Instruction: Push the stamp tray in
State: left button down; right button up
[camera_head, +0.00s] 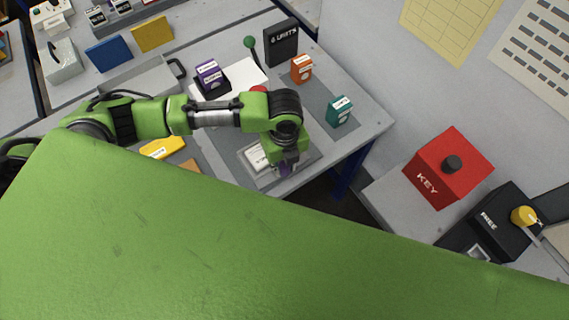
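A shallow grey tray (262,178) lies near the front edge of the grey table, with a white labelled block (257,157) in it. I take it for the stamp tray, but cannot be sure. My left arm reaches over the table from the left. My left gripper (287,166) points down over the right part of this tray, beside the white block. A small purple item (285,170) shows at the fingertips; whether they hold it is hidden. My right gripper is out of view.
Purple (210,75), orange (302,68) and teal (340,111) labelled blocks stand behind, with a black sign (281,43) and a green-knobbed lever (250,43). A red KEY box (447,167) stands at right. My large green body part covers the lower picture.

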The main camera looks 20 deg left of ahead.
pick_arm(q)
jog(key=shift+w+a, duration=0.15)
jog(key=shift+a, duration=0.1)
jog(key=w+a, duration=0.3)
jog(key=a, duration=0.1)
jog(key=w+a+p, duration=0.1)
jog(key=w+a, duration=0.1)
jog(key=a, duration=0.1)
jog(key=shift+w+a, duration=0.1)
jog(key=shift+w, duration=0.25)
jog(key=shift+w+a, duration=0.25)
jog(key=shift+a, duration=0.05)
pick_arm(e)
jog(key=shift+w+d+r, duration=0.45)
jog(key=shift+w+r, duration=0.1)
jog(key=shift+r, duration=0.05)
pick_arm(q)
jog(key=c, duration=1.8)
grip_release()
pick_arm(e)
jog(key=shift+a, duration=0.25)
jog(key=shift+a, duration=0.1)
